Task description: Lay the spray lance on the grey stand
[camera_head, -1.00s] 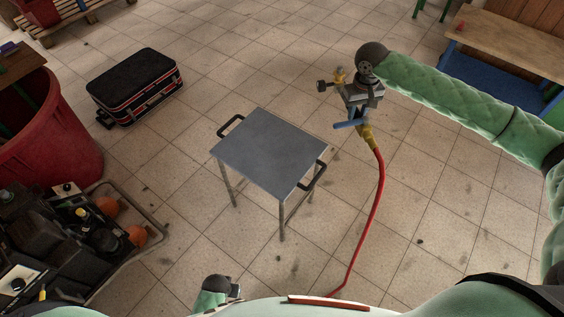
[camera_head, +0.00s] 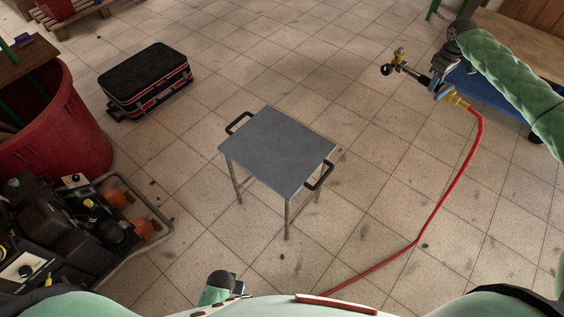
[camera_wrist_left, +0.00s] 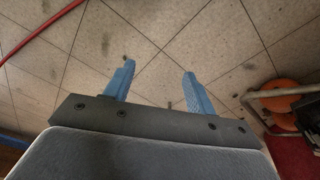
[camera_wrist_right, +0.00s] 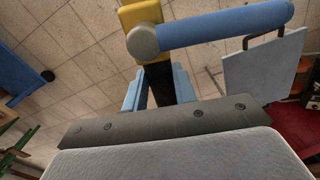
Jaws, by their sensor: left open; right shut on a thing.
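The spray lance (camera_head: 412,68) has a brass nozzle end, a dark pipe, a blue lever and a yellow hose fitting. My right gripper (camera_wrist_right: 158,88) is shut on the lance's dark part, and its blue lever (camera_wrist_right: 225,25) shows in the right wrist view. The lance hangs in the air, right of and beyond the grey stand (camera_head: 278,150), apart from it. The stand has a bare flat top and two black side handles; it also shows in the right wrist view (camera_wrist_right: 262,72). My left gripper (camera_wrist_left: 160,80) is open and empty over the floor.
A red hose (camera_head: 447,200) runs from the lance down to the bottom edge. A black case (camera_head: 145,78), a red tub (camera_head: 75,130) and a machine with orange parts (camera_head: 70,225) stand left. A bench (camera_head: 515,45) stands at upper right. Tiled floor around the stand is clear.

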